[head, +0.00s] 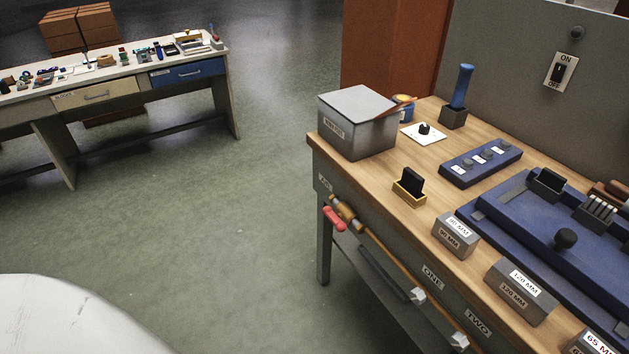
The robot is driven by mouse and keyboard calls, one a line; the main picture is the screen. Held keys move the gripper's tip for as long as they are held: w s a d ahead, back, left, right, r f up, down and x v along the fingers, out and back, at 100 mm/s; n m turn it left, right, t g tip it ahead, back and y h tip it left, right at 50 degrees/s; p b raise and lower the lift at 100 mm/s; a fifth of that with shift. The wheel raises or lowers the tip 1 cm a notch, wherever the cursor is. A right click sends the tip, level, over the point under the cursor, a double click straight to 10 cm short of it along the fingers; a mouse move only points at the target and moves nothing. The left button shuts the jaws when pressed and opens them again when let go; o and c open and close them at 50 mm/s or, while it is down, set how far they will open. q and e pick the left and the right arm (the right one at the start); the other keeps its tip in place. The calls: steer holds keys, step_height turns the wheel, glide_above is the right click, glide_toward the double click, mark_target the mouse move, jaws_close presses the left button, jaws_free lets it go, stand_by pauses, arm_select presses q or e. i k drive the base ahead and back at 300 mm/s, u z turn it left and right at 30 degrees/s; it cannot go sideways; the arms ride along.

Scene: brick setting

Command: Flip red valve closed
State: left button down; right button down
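The red valve handle (334,219) shows in the head view at the left end of the workbench's front face. It sits on a brass valve body (345,210) at the end of a copper-coloured pipe (385,258) that runs along the bench front. The handle lies slanted, roughly in line with the pipe, its free end toward the lower right. Neither of my grippers is in view, and nothing touches the handle.
The wooden workbench (322,146) carries a grey metal box (357,122), a blue switch panel (480,163), labelled grey blocks and a blue fixture (480,222). Open floor (230,220) lies left of the bench. A second table (120,72) stands at the back left.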

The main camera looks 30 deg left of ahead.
mark_target(340, 226)
steer(key=u, duration=0.6)
steer(key=i, duration=0.55)
steer(key=z, duration=0.2)
